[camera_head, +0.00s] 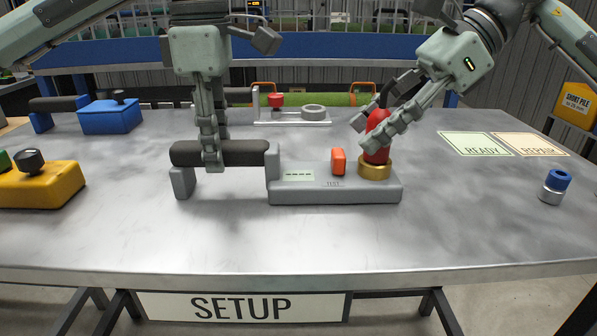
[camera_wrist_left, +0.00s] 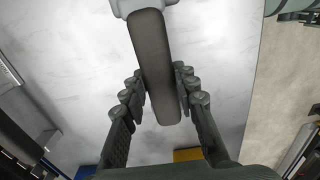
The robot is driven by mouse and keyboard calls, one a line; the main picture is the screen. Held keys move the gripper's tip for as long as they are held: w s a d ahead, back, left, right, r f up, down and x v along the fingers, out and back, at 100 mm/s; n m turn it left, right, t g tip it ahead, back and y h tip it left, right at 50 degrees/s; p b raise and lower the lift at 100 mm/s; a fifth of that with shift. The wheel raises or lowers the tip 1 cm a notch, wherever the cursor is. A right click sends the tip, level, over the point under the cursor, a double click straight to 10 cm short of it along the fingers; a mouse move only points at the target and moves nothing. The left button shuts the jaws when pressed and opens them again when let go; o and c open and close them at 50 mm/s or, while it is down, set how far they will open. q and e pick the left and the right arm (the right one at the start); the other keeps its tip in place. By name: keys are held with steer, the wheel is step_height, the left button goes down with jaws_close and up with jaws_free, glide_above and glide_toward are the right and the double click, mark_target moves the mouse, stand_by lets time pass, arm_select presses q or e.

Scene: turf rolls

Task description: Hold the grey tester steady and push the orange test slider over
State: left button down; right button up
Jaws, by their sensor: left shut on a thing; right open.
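The grey tester (camera_head: 335,192) lies on the metal table, with a dark round handle (camera_head: 240,152) reaching out to its left. My left gripper (camera_head: 212,158) is shut on this handle; in the left wrist view the handle (camera_wrist_left: 153,55) lies between the two fingers (camera_wrist_left: 165,92). The orange test slider (camera_head: 338,161) stands upright on the tester's top, just left of a red rounded piece (camera_head: 377,128) in a brass ring (camera_head: 375,168). My right gripper (camera_head: 364,135) is open at the red piece, one finger crossing in front of it. I cannot tell whether they touch.
A yellow box with a black knob (camera_head: 45,186) is at the left, a blue box (camera_head: 110,117) behind it. A blue-capped cylinder (camera_head: 555,187) and READY (camera_head: 475,144) and REPAIR mats are at the right. A grey stand with a red knob (camera_head: 290,113) is behind. The table front is clear.

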mark_target(342, 152)
steer(key=shift+x, duration=2.4)
jaws_close()
